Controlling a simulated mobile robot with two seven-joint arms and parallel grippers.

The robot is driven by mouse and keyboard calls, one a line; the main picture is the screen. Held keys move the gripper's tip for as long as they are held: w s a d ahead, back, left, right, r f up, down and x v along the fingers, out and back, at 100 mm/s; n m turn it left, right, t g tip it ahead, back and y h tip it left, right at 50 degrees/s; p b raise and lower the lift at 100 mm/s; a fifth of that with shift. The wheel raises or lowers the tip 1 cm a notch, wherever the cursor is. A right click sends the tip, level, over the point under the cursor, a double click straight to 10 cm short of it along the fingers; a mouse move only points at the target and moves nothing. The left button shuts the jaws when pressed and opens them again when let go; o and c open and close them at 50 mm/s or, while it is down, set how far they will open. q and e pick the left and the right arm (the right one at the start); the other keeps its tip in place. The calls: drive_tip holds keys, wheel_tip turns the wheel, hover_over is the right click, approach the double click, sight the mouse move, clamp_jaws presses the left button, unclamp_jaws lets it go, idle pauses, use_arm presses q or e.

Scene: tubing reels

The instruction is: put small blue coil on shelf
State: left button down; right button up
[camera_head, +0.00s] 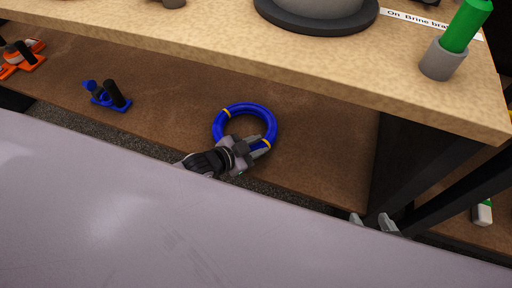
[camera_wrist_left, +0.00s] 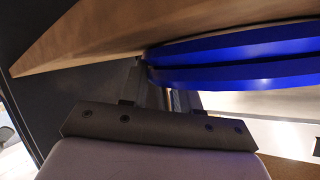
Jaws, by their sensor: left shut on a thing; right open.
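The small blue coil (camera_head: 217,126) is a ring with yellow ties. In the head view it appears over the brown lower shelf (camera_head: 180,125), below the wooden top. My left gripper (camera_head: 256,147) is shut on its near right side. In the left wrist view the blue coil (camera_wrist_left: 240,62) runs out to the right from between the fingers, close to a brown board. I cannot tell whether it rests on the shelf or hangs just above it. My right gripper (camera_head: 374,222) is open and empty at the lower right, near the dark shelf post.
A blue holder with a black post (camera_head: 113,94) and orange items (camera_head: 25,58) stand on the lower shelf to the left. The wooden top (camera_head: 200,38) overhangs the shelf and carries a green cylinder in a grey cup (camera_head: 441,59). Dark posts (camera_head: 400,165) stand at right.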

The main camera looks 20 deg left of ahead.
drive_tip(key=shift+w+r, duration=0.2)
drive_tip(key=shift+r, duration=0.1)
use_arm(q)
drive_tip(key=shift+f, duration=0.1)
drive_tip(key=c, duration=0.8)
unclamp_jaws()
drive_tip(key=shift+s, duration=0.15)
drive_tip(key=p+v, duration=0.4)
drive_tip(key=v, duration=0.8)
use_arm(e)
drive_tip(key=shift+s+d+f+m+g+h, duration=0.15)
drive_tip(key=shift+s+d+f, duration=0.15)
drive_tip(key=shift+d, duration=0.2)
drive_tip(key=shift+s+d+f+m+g+h, duration=0.1)
drive_tip(key=shift+s+d+f+m+h, duration=0.15)
drive_tip(key=shift+d, duration=0.25)
drive_tip(key=shift+s+d+f+m+g+h, duration=0.15)
drive_tip(key=shift+s+d+f, duration=0.15)
drive_tip(key=shift+d, duration=0.2)
drive_tip(key=shift+a+r, duration=0.1)
